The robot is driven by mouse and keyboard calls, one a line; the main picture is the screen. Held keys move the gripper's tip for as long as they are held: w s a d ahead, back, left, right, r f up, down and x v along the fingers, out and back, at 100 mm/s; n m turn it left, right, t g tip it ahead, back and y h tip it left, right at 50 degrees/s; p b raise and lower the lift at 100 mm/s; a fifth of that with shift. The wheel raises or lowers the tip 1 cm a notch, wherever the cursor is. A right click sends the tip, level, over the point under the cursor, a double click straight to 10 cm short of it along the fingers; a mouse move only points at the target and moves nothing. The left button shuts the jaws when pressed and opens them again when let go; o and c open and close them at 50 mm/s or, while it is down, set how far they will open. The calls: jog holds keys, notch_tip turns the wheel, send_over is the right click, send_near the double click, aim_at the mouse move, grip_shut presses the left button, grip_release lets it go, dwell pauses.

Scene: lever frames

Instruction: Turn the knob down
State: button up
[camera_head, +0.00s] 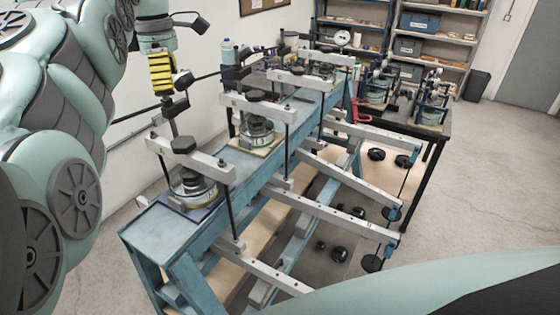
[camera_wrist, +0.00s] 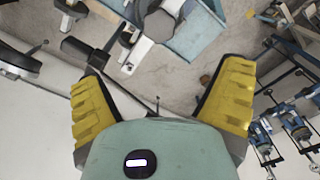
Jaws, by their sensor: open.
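Several lever frames stand on a blue bench (camera_head: 150,232). The nearest has a dark faceted knob (camera_head: 182,145) above its pale crossbeam (camera_head: 215,165), over a round cell (camera_head: 194,185). Which knob the task means is not marked. My gripper (camera_head: 170,92), with yellow pads, hangs above and slightly left of this nearest knob, apart from it. In the wrist view my gripper (camera_wrist: 162,68) has its fingers spread wide with nothing between them. A grey faceted knob (camera_wrist: 160,25) shows beyond the fingertips, near the top edge, beside the blue bench.
More frames with dark knobs (camera_head: 256,96) stand farther along the bench. Long pale lever arms (camera_head: 340,216) reach out to the right with black weights (camera_head: 371,263) below. A white wall is close behind on the left. Open floor (camera_head: 480,190) lies to the right.

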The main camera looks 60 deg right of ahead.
jog(key=b, duration=0.4)
send_near(182, 141)
jog(key=shift+s+f, duration=0.1)
jog(key=shift+s, duration=0.2)
jog(key=p, duration=0.2)
jog(key=shift+w+d+f+p, duration=0.1)
jog(key=shift+d+f+p, duration=0.05)
jog(key=shift+p, duration=0.15)
jog(key=f+p, duration=0.1)
jog(key=f, duration=0.1)
jog(key=f+p, duration=0.4)
jog(key=f, duration=0.1)
jog(key=shift+a, duration=0.25)
jog(key=shift+w+f+p, duration=0.1)
jog(key=shift+f+p, duration=0.35)
jog(key=shift+f, duration=0.7)
jog(key=shift+c, duration=0.2)
jog(key=c, duration=1.2)
jog(key=shift+c, duration=0.2)
